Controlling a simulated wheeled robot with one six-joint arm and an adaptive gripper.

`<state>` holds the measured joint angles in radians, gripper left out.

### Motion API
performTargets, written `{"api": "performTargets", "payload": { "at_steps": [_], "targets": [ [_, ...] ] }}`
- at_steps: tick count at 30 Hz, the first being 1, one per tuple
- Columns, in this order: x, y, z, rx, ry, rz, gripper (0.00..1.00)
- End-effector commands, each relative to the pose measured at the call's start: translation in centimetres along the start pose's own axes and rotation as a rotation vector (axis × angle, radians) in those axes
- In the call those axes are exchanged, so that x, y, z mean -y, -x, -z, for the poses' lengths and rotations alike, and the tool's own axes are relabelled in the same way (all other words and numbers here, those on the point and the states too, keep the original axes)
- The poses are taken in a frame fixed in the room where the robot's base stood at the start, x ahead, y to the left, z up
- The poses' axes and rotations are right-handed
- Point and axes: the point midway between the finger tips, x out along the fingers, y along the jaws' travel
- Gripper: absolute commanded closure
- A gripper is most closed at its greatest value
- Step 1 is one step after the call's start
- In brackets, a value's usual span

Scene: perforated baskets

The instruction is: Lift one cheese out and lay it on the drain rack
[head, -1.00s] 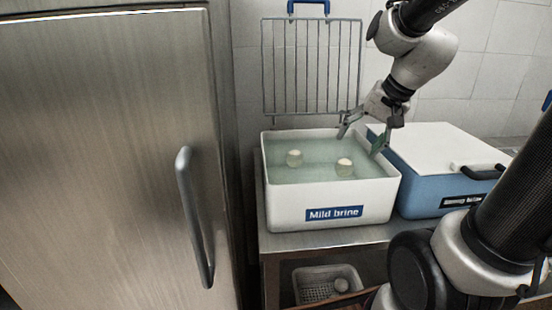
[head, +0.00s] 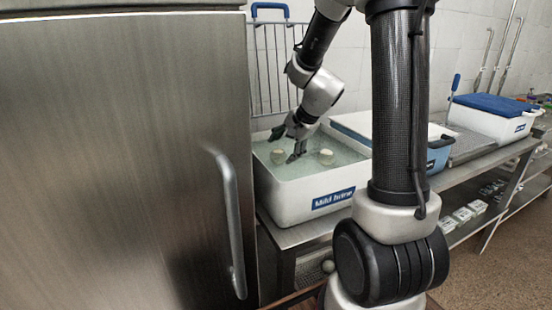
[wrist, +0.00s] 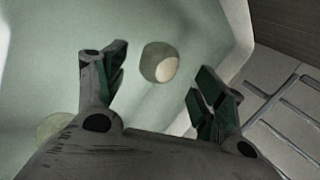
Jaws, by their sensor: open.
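Two round pale cheeses float in the white "Mild brine" tub (head: 318,206). One cheese (head: 277,156) is on the left and the other (head: 326,157) on the right. My gripper (head: 283,149) is open and empty, pointing down over the tub close to the left cheese. In the wrist view one cheese (wrist: 163,62) shows between and beyond the open fingertips. The other (wrist: 50,126) is at lower left, partly hidden by a finger. I cannot tell for sure which thing is the drain rack; a grey ribbed metal surface (head: 472,146) lies right of the blue box.
A steel door with a handle (head: 231,215) stands close on the left. A wire grid with a blue handle (head: 270,70) hangs behind the tub. A blue box with a white lid (head: 350,124) is right of it. A blue-lidded white box (head: 497,119) stands farther right.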

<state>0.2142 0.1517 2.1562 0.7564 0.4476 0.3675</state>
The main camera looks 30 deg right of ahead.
Motion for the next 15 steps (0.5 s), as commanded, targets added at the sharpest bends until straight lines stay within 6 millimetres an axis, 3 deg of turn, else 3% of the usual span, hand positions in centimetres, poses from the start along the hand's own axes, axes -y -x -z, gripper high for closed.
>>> {"api": "performTargets", "payload": {
  "at_steps": [9, 15],
  "targets": [
    [-0.2, -4.7, 0.0, 0.001, 0.000, -0.002, 0.30],
    [-0.1, -5.3, 0.1, -0.001, 0.001, 0.000, 0.30]
  ]
}}
